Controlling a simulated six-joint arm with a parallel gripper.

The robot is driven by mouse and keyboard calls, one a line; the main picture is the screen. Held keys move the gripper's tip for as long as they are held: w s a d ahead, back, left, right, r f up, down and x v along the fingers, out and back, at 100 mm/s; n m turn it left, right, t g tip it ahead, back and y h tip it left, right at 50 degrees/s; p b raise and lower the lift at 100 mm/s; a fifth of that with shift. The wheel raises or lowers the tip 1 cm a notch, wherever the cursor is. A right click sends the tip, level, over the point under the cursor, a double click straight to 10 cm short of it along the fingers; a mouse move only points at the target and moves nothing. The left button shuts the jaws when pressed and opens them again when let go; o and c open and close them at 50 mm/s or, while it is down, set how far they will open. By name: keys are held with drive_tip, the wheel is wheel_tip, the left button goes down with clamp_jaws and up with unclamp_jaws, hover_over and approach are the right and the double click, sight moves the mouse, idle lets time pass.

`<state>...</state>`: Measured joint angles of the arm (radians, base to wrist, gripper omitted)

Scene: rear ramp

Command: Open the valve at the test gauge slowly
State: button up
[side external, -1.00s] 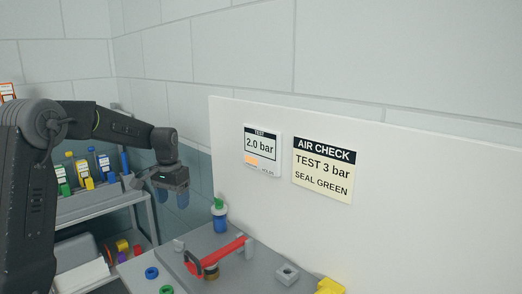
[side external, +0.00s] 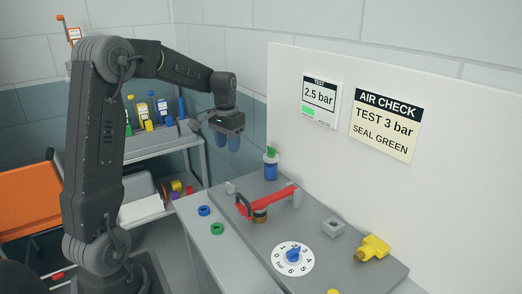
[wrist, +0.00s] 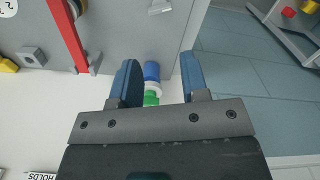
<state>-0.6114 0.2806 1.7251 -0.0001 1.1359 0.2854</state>
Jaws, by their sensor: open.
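The test gauge display (side external: 319,98) on the white panel reads 2.5 bar with a green patch. A round white dial (side external: 279,265) numbered 0 to 6 with a blue knob (side external: 293,254) lies on the grey bench plate. Which part is the valve is not marked. A blue bottle with a green top (side external: 271,165) stands at the plate's far end. My gripper (side external: 228,144) is open and empty, above and left of the bottle. In the wrist view, the bottle (wrist: 152,74) shows between the blue fingers, apart from them.
A red bar (side external: 272,200) lies across the plate near a grey block (side external: 333,226) and a yellow fitting (side external: 372,248). Blue (side external: 204,211) and green (side external: 217,229) rings lie at left. A sign (side external: 387,122) says TEST 3 bar, SEAL GREEN. A shelf (side external: 160,147) with bottles stands behind.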

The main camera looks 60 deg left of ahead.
sight(230, 184)
drive_tip(key=m, duration=0.3)
drive_tip(key=shift+m, duration=0.4)
drive_tip(key=shift+c, duration=0.4)
wheel_tip(230, 184, down, 14)
drive_tip(key=m, duration=1.3)
drive_tip(key=shift+r+m, duration=0.1)
drive_tip(key=shift+m, duration=0.2)
drive_tip(key=shift+c, duration=0.4)
clamp_jaws()
